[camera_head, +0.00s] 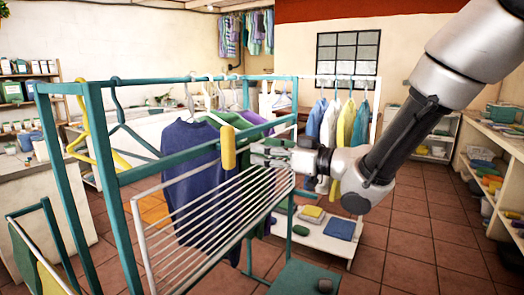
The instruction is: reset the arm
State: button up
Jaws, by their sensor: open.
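My arm comes in from the upper right and bends at a low elbow. My gripper (262,152) points left, at the front teal rail of a clothes rack (172,160). It is open, and nothing shows between its fingers. A yellow object (228,148) hangs upright on that rail, just left of the fingertips. I cannot tell whether the fingers touch it. Dark blue, green and purple garments (190,175) hang behind the rail, partly hidden by it.
A white wire drying rack (215,215) slants below my gripper. A low white table (318,238) with folded cloths stands behind it. A second rail with coloured shirts (345,122) is further back. Shelves (508,150) line the right wall. Tiled floor (420,235) is open at right.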

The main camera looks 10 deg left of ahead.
jog(key=w+d+f+m+h, duration=0.2)
jog(key=w+d+f+h, duration=0.1)
jog(key=d+f+h, duration=0.85)
jog(key=s+d+f+m+h, duration=0.15)
jog(key=d+f, duration=0.25)
jog(key=d, duration=0.4)
jog(key=s+d+r+m+g+h, duration=0.1)
jog(key=s+d+r+m, duration=0.4)
jog(key=s+d, duration=0.7)
jog(key=s+d+r+m+g+h, duration=0.1)
jog(key=s+d+r+m, duration=0.4)
jog(key=s+d, duration=0.7)
jog(key=shift+d+r+h, duration=0.2)
jog(key=shift+d+h, duration=0.3)
jog(key=shift+h, duration=0.3)
